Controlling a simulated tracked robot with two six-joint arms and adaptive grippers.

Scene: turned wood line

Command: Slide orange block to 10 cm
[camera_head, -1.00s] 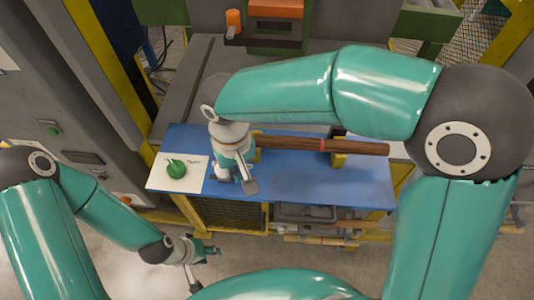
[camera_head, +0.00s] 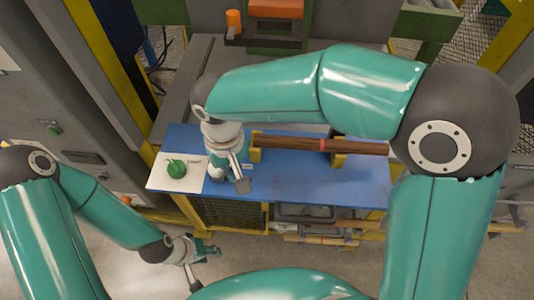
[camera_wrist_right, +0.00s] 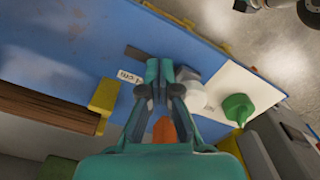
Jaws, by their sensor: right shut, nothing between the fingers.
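An upright orange piece (camera_head: 234,20) stands on a dark bar at the back, left of the green machine, in the head view. I cannot tell whether it is the orange block. An orange shape (camera_wrist_right: 164,130) shows between the finger bases in the right wrist view, partly hidden by the gripper. My right gripper (camera_wrist_right: 161,76) is shut and empty, its fingers together over the blue bench top (camera_wrist_right: 205,50). In the head view it is over the bench's left part, well in front of the orange piece. My left gripper (camera_head: 207,252) hangs low at left, away from the bench; its jaws are unclear.
A dark wooden rod with a red band (camera_head: 295,144) lies on yellow supports (camera_head: 255,148) right of my right gripper. A green knob (camera_head: 176,168) sits on a white plate at the bench's left end. My right arm hides part of the back. The bench's front right is clear.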

